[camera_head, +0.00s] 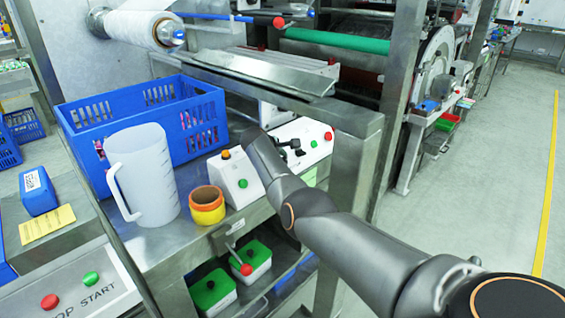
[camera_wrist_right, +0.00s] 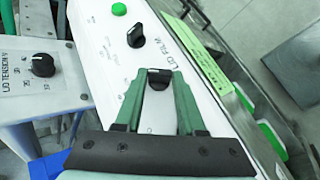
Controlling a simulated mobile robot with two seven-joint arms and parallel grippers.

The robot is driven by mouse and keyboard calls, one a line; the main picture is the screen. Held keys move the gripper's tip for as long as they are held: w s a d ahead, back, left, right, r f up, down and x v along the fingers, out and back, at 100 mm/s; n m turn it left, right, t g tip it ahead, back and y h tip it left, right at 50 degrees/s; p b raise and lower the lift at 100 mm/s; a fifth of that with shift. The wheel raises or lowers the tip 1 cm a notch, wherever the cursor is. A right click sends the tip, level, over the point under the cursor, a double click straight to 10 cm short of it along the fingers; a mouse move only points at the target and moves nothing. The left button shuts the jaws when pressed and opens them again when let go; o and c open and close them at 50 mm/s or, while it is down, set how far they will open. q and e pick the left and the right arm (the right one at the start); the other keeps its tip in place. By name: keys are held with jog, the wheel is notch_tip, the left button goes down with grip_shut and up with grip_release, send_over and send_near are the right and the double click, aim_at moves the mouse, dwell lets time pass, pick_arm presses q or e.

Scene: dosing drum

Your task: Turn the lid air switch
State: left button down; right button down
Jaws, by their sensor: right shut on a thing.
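A white control panel (camera_wrist_right: 100,30) carries black rotary switches. My right gripper (camera_wrist_right: 158,80) has its green fingertips shut on a black switch knob (camera_wrist_right: 160,73) on this panel. The label of the held knob is hidden by the fingers or not readable. Another black knob (camera_wrist_right: 135,35) with "LID FILM" lettering beside it sits above, apart from the fingers. In the head view the right gripper (camera_head: 289,148) shows small and dark at the sloped white panel (camera_head: 303,130), largely behind my arm. My left gripper is not in view.
A separate box holds a "LID TENSION" knob (camera_wrist_right: 43,65) at left. A green button (camera_wrist_right: 119,9) sits above the knobs. A white button box (camera_head: 234,180), orange-yellow cup (camera_head: 207,208), clear jug (camera_head: 145,175) and blue crate (camera_head: 205,110) stand left of my arm.

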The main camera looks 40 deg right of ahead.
dwell(0.3)
jog(key=c, duration=0.5)
grip_release()
jog(key=shift+p+v, duration=0.75)
jog(key=shift+v, duration=0.05)
jog(key=p+v, duration=0.2)
jog(key=v, duration=0.8)
jog(key=shift+a+r, duration=0.25)
jog(key=shift+r, duration=0.1)
